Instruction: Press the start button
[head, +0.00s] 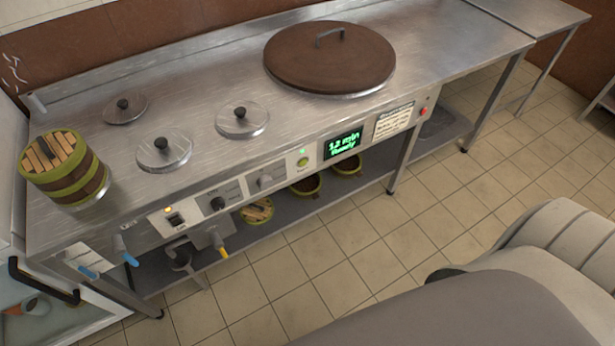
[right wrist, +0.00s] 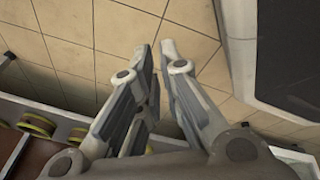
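In the head view the counter's front panel carries a round green button (head: 302,162) with a small lit green lamp just above it; the label below it is too small to read. A green-lit display (head: 342,144) to its right reads "12 min Ready". A small red button (head: 423,112) sits at the panel's right end. My right gripper (right wrist: 155,47) shows in the right wrist view over tiled floor, its two fingers close together with a narrow gap and nothing between them. No gripper touches the panel. My left gripper is in neither view.
The steel counter (head: 215,90) holds a large brown lid (head: 330,60), several small lids and a wooden bucket (head: 65,168). A dial (head: 217,203), a knob (head: 265,181) and a switch (head: 175,219) share the panel. The tiled floor (head: 330,250) before the counter is partly free.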

